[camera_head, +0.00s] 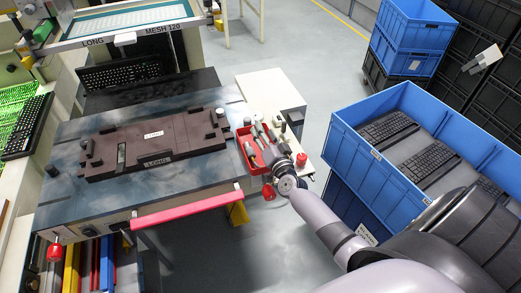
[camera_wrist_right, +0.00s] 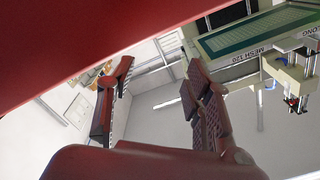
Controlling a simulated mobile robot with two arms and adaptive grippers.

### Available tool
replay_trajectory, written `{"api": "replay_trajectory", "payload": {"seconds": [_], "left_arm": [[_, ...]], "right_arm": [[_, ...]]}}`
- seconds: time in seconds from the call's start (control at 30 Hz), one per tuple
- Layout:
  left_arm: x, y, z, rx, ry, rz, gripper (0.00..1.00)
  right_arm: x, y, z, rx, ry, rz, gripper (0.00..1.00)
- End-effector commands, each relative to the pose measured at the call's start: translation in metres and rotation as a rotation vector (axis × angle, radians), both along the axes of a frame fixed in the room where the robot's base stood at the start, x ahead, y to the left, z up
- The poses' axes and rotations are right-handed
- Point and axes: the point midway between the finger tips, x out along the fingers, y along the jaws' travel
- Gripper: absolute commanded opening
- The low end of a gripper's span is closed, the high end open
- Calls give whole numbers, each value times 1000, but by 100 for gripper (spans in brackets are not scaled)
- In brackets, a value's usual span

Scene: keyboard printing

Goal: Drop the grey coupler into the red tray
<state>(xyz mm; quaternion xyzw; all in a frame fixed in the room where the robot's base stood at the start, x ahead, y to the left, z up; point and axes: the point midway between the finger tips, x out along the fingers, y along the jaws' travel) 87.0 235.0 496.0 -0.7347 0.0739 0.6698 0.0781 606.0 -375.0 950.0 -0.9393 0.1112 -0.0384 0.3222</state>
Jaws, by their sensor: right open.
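The red tray (camera_head: 242,143) sits at the right end of the blue-grey work table in the head view. Small grey parts show in and around it, partly covered by my right gripper. I cannot tell which of them is the grey coupler. My right gripper (camera_head: 264,138) is over the tray, its arm coming from the lower right. In the right wrist view, its two fingers (camera_wrist_right: 158,75) stand apart with nothing between them. A large red surface, too close to identify, fills the top left there. My left gripper is not in view.
A dark fixture (camera_head: 150,144) lies on the work table (camera_head: 75,205), left of the tray. A white cabinet (camera_head: 270,90) stands behind the tray. A blue crate (camera_head: 345,150) holding keyboards is at the right. A red bar (camera_head: 187,210) runs along the table front.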

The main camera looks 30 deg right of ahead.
Motion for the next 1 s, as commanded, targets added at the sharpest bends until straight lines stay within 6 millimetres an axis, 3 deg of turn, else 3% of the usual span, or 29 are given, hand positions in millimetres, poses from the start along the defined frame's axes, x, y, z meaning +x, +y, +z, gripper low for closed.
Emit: {"api": "replay_trajectory", "payload": {"seconds": [0.4, 0.8, 1.0], "left_arm": [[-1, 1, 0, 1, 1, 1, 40], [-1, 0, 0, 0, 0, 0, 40], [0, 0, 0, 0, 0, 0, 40]], "right_arm": [[-9, 3, -1, 1, 1, 1, 48], [-83, 20, -2, 0, 4, 0, 48], [-109, 26, -1, 0, 1, 0, 48]]}}
